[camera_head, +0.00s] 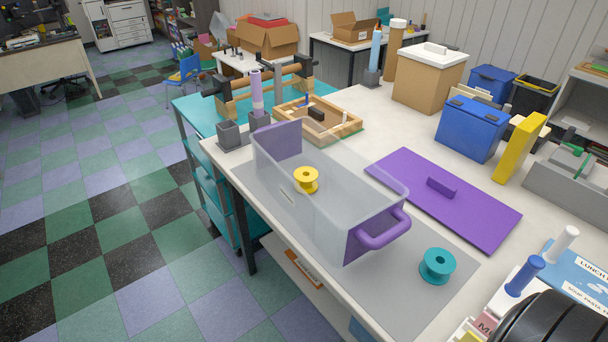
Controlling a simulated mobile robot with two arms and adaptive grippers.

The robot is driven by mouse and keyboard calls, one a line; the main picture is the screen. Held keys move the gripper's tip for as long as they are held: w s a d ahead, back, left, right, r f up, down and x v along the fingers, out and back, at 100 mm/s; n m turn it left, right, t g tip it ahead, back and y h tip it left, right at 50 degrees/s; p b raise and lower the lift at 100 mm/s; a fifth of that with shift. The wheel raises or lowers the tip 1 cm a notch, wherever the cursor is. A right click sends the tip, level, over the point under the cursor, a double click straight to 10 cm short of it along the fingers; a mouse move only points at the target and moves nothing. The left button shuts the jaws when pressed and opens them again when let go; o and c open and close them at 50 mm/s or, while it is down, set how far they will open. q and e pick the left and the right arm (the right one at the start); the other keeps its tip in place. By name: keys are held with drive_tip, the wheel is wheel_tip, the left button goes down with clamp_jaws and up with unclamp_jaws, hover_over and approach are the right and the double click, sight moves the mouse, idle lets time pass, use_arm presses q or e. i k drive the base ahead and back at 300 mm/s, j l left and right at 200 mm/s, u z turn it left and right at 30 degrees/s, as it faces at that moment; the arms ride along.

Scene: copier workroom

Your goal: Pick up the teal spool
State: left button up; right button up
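The teal spool (437,266) stands upright on the grey mat (455,296) on the white table, near the front right. It is to the right of the clear bin (330,190) with purple ends and a purple handle, and apart from it. Nothing touches or covers the spool. A yellow spool (306,180) shows within the clear bin. Neither of my grippers can be made out in this view.
A purple lid (444,196) lies behind the teal spool. A blue box (471,127) and yellow block (521,147) stand farther back. Blue (525,275) and white (565,238) cylinders are at the right. A dark rounded shape fills the lower right corner.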

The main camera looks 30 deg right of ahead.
sight(437, 266)
drive_tip(key=z, duration=2)
